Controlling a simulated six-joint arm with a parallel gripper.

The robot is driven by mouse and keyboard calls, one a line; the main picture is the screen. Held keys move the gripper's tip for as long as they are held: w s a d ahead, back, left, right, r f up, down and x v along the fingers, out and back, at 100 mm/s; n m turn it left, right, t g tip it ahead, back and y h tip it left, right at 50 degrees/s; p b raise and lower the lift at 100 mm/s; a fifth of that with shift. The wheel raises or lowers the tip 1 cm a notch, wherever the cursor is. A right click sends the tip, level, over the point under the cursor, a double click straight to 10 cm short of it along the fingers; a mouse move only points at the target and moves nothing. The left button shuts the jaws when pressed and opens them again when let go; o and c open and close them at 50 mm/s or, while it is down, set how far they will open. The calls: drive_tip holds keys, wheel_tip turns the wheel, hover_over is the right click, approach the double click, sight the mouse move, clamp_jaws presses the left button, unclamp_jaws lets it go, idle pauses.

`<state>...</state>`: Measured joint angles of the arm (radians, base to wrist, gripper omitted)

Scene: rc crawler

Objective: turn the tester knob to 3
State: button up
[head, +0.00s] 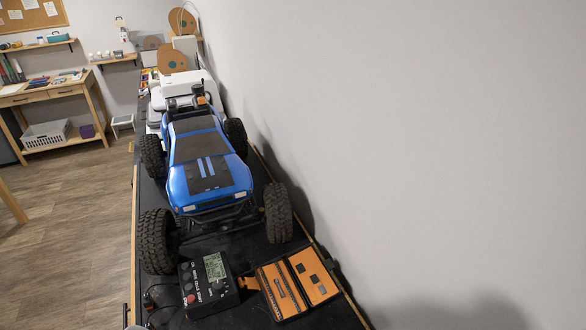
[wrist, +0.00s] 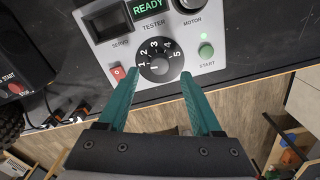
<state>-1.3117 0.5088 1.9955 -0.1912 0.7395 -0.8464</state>
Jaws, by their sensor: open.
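The tester (wrist: 218,40) is a light grey panel in the wrist view, with a lit display (wrist: 148,8) reading READY. Its dark round knob (wrist: 159,66) sits in the middle, with numbers 1 to 5 around it. The pointer's exact setting is too small to tell. My gripper (wrist: 159,79) is open, its two teal fingers pointing at the panel, one on each lower side of the knob. I cannot tell whether either finger touches it. Neither my gripper nor the tester is clearly visible in the head view.
On the tester, a red switch (wrist: 117,75) is near the left finger and a green START button (wrist: 206,50) is right of the knob. In the head view, a blue crawler (head: 207,165) stands behind a black device (head: 208,284) and an open orange case (head: 318,279).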

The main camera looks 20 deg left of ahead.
drive_tip(key=shift+f, duration=1.85)
drive_tip(key=shift+c, duration=0.3)
clamp_jaws()
